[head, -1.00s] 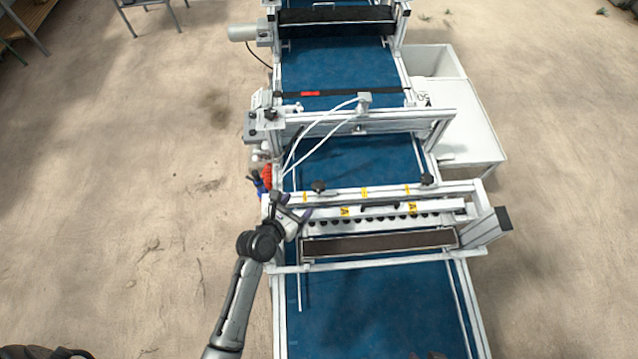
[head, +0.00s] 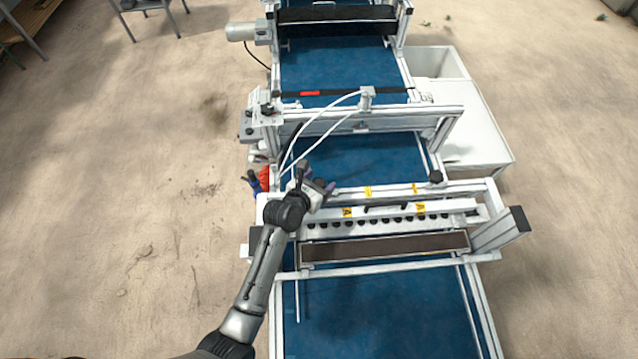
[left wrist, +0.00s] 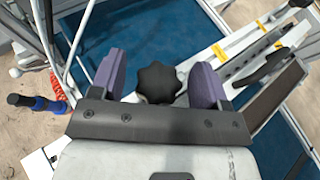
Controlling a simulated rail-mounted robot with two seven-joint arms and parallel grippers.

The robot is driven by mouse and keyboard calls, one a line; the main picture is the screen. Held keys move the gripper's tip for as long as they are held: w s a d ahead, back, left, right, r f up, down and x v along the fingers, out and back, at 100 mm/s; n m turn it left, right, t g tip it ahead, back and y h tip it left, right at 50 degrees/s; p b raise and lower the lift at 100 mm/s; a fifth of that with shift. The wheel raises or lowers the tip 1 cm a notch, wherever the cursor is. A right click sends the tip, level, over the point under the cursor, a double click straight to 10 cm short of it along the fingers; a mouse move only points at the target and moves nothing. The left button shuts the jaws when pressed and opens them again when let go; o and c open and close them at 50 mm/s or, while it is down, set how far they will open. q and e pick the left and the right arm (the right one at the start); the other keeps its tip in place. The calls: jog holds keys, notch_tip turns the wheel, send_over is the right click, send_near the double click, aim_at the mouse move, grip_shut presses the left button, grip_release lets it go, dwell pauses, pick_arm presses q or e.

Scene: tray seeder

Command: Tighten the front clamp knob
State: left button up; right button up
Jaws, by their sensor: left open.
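A black lobed clamp knob (left wrist: 158,82) shows in the left wrist view, between the two purple-padded fingers of my left gripper (left wrist: 157,72). The fingers are open with a gap on each side of the knob; how far down they reach around it I cannot tell. In the head view my left gripper (head: 316,179) is over the left end of the white crossbeam (head: 395,188) and hides this knob. A second black knob (head: 435,177) stands at the right end of the same beam. My right gripper is not in view.
A blue belt (head: 375,310) runs through the white frame. A dark brown bar (head: 385,247) lies in front of the crossbeam. A red coiled hose (left wrist: 57,88) and a blue-and-black handle (left wrist: 38,102) hang left of the gripper. White cables (head: 318,123) arch behind it.

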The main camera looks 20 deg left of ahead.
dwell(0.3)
pick_arm(q)
jog(key=c, duration=0.9)
